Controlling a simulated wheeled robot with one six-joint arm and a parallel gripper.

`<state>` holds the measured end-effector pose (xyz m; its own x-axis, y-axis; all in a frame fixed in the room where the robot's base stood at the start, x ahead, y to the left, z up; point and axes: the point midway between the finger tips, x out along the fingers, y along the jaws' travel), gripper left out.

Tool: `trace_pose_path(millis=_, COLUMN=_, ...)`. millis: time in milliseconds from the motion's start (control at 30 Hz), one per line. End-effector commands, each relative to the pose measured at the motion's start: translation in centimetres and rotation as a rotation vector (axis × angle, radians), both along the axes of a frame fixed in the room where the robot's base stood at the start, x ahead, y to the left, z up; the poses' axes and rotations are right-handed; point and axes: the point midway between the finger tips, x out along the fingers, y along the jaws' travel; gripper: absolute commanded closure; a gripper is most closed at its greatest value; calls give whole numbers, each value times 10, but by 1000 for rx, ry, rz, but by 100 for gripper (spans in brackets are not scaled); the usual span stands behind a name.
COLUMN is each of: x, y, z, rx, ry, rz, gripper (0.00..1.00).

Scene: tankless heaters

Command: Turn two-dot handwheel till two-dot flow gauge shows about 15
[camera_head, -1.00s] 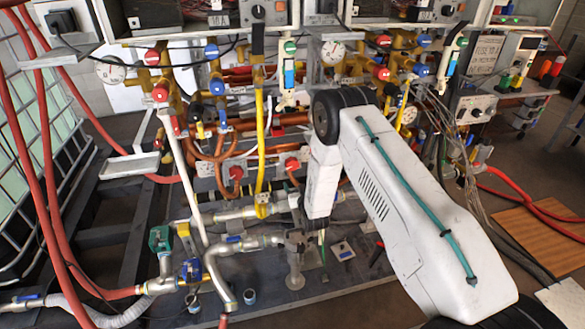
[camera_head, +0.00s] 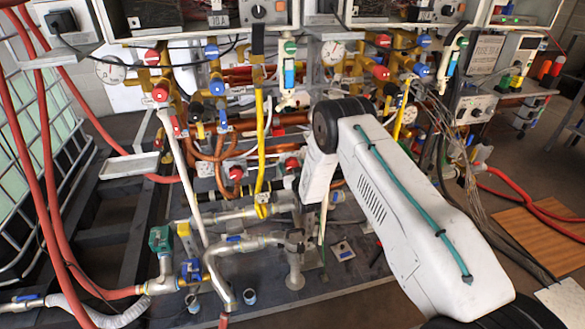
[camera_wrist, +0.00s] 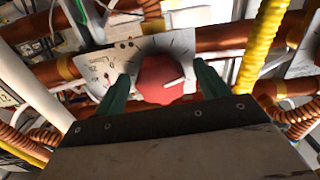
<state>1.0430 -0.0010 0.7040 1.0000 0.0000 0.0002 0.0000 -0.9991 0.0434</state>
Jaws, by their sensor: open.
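A red handwheel (camera_wrist: 160,80) with a white pointer line shows in the wrist view, in front of a pale marked dial plate (camera_wrist: 110,70). My gripper (camera_wrist: 164,72) is open, with one green finger on each side of the handwheel. Small gaps seem to show; contact cannot be told. In the head view my arm hides the gripper. Two red handwheels show there, one at left (camera_head: 236,173) and one nearer the arm (camera_head: 291,163). Upright flow tubes stand at centre (camera_head: 289,75) and right (camera_head: 453,58). Their dot marks and readings are too small to read.
Copper pipes (camera_head: 207,150) and a yellow hose (camera_head: 261,150) run close to the handwheels. The yellow hose (camera_wrist: 262,45) passes right of my gripper in the wrist view. Round gauges (camera_head: 110,70) and (camera_head: 332,52) sit above. Red hoses hang at left (camera_head: 50,130).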

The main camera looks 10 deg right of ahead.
Motion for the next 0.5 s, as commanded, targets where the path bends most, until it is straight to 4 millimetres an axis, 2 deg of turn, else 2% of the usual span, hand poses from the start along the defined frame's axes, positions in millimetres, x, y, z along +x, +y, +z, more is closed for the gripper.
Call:
trace_pose_path(millis=67, x=0, y=0, z=0, rx=0, ry=0, rz=0, gripper=27)
trace_pose_path(millis=100, x=0, y=0, z=0, rx=0, ry=0, rz=0, gripper=32)
trace_pose_path(millis=233, x=0, y=0, z=0, rx=0, ry=0, rz=0, gripper=68)
trace_pose_path(millis=267, x=0, y=0, z=0, rx=0, ry=0, rz=0, gripper=72)
trace_pose_path(millis=500, x=0, y=0, z=0, rx=-13, ry=0, rz=0, gripper=71)
